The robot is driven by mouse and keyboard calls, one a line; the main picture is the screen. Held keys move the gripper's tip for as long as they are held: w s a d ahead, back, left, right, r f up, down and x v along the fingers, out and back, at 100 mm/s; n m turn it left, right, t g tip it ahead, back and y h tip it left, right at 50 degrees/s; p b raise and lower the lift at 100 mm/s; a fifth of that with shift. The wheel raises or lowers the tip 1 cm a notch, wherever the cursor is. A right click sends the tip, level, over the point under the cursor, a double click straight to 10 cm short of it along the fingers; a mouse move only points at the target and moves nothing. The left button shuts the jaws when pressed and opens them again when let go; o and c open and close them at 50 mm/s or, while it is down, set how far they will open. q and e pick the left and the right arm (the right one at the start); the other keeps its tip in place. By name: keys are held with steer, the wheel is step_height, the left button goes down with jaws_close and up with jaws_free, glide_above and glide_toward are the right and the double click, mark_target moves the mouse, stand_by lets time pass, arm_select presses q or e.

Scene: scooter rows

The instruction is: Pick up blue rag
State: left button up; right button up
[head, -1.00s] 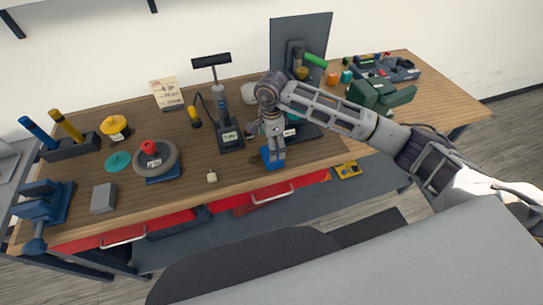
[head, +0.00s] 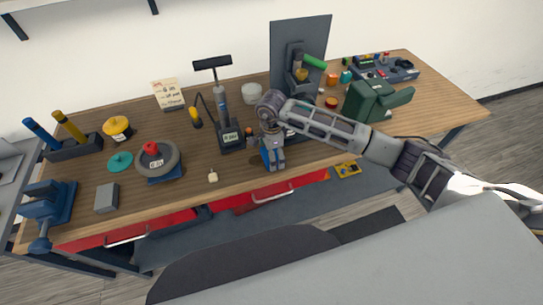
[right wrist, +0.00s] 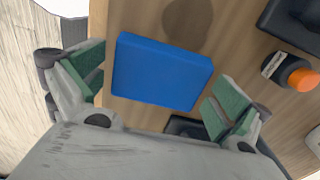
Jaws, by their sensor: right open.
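The blue rag (right wrist: 161,72) is a flat, folded block that lies on the wooden bench near its front edge. It fills the middle of the right wrist view. In the head view only a part of the blue rag (head: 266,157) shows beside my fingers. My right gripper (right wrist: 158,98) is open, with one green-padded finger to the left of the rag and the other to its right. Gaps show between the pads and the rag. In the head view my right gripper (head: 274,160) points down over the rag and hides part of it. My left gripper is not in view.
A black bottle with an orange cap (right wrist: 303,79) stands right of the rag in the right wrist view. The pump stand (head: 230,135) is left of my gripper. A grey wheel (head: 156,160) and a blue vise (head: 47,205) are further left. Red drawers (head: 265,195) hang below the edge.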

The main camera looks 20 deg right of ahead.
steer(key=c, duration=0.7)
steer(key=shift+r, duration=0.1)
step_height(320, 180, up, 10)
steer(key=b, duration=0.2)
stand_by(0.6)
steer(key=o, duration=0.4)
steer(key=c, duration=0.4)
steer(key=shift+s, duration=0.15)
